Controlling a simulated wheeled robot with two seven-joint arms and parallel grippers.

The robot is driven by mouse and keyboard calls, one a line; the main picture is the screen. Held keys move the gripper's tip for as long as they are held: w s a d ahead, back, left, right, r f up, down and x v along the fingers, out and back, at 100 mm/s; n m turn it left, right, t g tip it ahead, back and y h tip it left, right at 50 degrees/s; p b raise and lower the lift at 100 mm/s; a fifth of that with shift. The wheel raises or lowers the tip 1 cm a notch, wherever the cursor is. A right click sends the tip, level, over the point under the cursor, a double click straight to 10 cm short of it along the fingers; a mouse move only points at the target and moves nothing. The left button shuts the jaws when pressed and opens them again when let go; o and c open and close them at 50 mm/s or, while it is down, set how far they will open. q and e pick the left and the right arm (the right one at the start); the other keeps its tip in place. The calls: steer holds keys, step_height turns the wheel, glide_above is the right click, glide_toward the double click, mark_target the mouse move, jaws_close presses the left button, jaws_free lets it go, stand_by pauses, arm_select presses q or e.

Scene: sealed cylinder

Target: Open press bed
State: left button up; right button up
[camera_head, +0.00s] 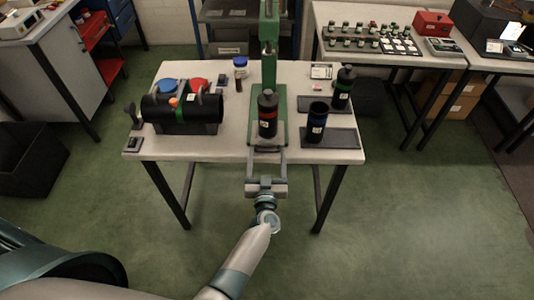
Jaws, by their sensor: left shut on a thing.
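The green press (269,60) stands at the middle of the table, its column rising at the back. Its press bed (254,140) is low at the table's front edge. A black cylinder with a red band (267,115) stands upright on the bed. My left gripper (267,153) reaches up from below to the bed's front edge and is shut on the bed's front handle; the exact contact is small and hard to make out. My right gripper is not in view.
On the table (200,150), a black horizontal cylinder holder (205,112) stands left. A blue-banded black cylinder (317,122) and a green-banded one (343,88) stand right on dark trays. A blue-capped jar (240,68) stands behind. Green floor (420,220) is clear in front.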

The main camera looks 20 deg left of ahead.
arm_select(q)
steer(key=o, duration=1.5)
steer(key=shift+s, duration=0.1)
steer(key=p+v, duration=0.3)
steer(key=v, duration=0.8)
steer(key=shift+s+d+p, duration=0.2)
steer(key=shift+s+p, duration=0.1)
steer(key=shift+s, duration=0.05)
